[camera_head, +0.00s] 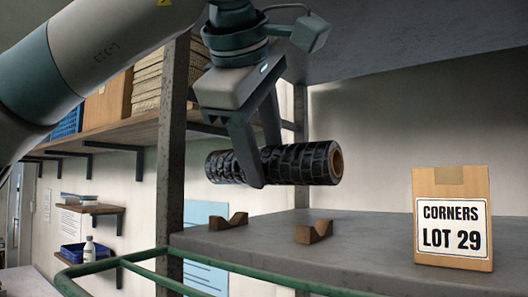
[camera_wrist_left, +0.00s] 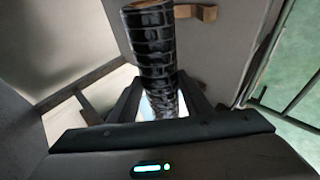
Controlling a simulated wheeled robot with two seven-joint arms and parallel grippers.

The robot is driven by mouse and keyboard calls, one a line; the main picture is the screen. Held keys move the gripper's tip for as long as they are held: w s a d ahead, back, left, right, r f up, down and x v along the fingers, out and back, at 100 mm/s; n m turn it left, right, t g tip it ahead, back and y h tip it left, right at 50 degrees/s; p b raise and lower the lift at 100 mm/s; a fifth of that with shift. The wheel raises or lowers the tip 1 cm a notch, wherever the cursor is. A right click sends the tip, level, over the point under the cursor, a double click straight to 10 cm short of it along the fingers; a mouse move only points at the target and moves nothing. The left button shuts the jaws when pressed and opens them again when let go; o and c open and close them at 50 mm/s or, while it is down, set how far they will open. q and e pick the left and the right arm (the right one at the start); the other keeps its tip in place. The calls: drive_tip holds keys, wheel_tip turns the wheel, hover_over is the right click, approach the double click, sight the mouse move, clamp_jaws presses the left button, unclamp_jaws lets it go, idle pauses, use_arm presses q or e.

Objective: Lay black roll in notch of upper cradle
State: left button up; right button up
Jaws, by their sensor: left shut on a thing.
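The black roll (camera_head: 310,163) has a ribbed, tyre-like surface and a brown hollow core at its right end. My left gripper (camera_head: 262,172) is shut on the roll near its middle and holds it about level, above the shelf and apart from it. The cradle is a pair of brown wooden blocks with notched tops, a left block (camera_head: 229,221) and a right block (camera_head: 314,233), standing apart on the grey shelf. Both notches are empty. In the left wrist view the roll (camera_wrist_left: 152,45) runs between the fingers, with one wooden block (camera_wrist_left: 207,12) beyond it. My right gripper is not in view.
A cardboard box labelled "CORNERS LOT 29" (camera_head: 451,218) stands on the shelf (camera_head: 370,240) to the right. A green rail (camera_head: 210,281) crosses in front. A grey post (camera_head: 172,150) rises at the left, and another shelf hangs overhead. The shelf between cradle and box is clear.

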use_arm(q)
drive_tip(key=shift+f+b, duration=0.6)
drive_tip(key=shift+f, duration=0.3)
wheel_tip(320, 180, down, 2)
drive_tip(key=shift+w+b, duration=0.15)
drive_tip(key=shift+b, duration=0.65)
drive_tip(key=shift+f+b, duration=0.55)
drive_tip(key=shift+f, duration=0.2)
drive_tip(key=shift+f, duration=0.2)
drive_tip(key=o, duration=1.4)
drive_tip(key=shift+o, duration=0.2)
drive_tip(key=shift+d, duration=0.15)
drive_tip(key=shift+f, duration=0.2)
